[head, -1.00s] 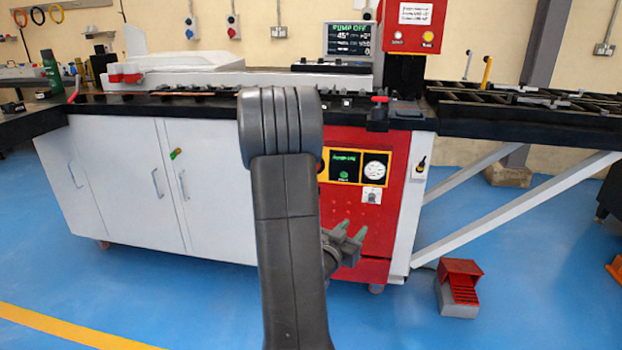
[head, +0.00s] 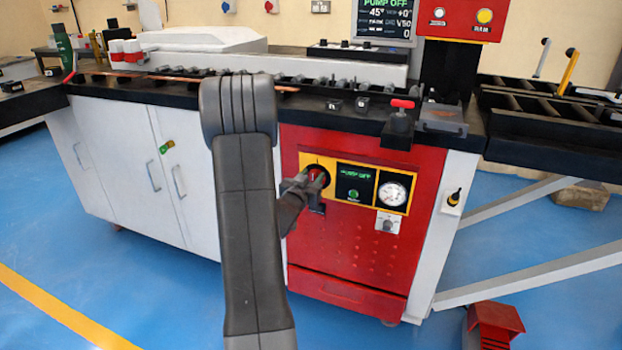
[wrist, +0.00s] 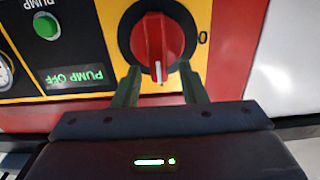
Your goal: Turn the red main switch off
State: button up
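The red main switch (wrist: 150,40) is a red rotary knob on a black round base in a yellow plate. Its white mark points down in the wrist view, and a "0" is printed to its right. In the head view the switch (head: 317,176) sits at the left of the yellow panel on the red cabinet, partly covered by my gripper (head: 308,182). In the wrist view my gripper (wrist: 159,66) is open, one finger on each side of the knob's lower part. I see gaps beside the knob; contact cannot be told.
Beside the switch are the "PUMP OFF" display with a green button (head: 353,194) and a round gauge (head: 392,194). A small key switch (head: 387,225) is below. The black bench top (head: 370,128) overhangs above. A red foot pedal (head: 493,322) stands on the floor at right.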

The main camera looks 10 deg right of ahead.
grip_shut()
dwell(0.3)
jog(key=shift+w+a+f+n+p, duration=0.35)
jog(key=shift+n+p, duration=0.7)
jog(key=shift+n, duration=1.9)
jog(key=shift+w+a+f+n+p, duration=0.1)
jog(key=shift+a+f+n+p, duration=0.65)
jog(key=shift+n, duration=2.25)
jog(key=shift+w+d+f+n+p, duration=0.2)
jog(key=shift+n+p, duration=1.1)
jog(key=shift+n, duration=1.65)
jog(key=shift+a, duration=0.15)
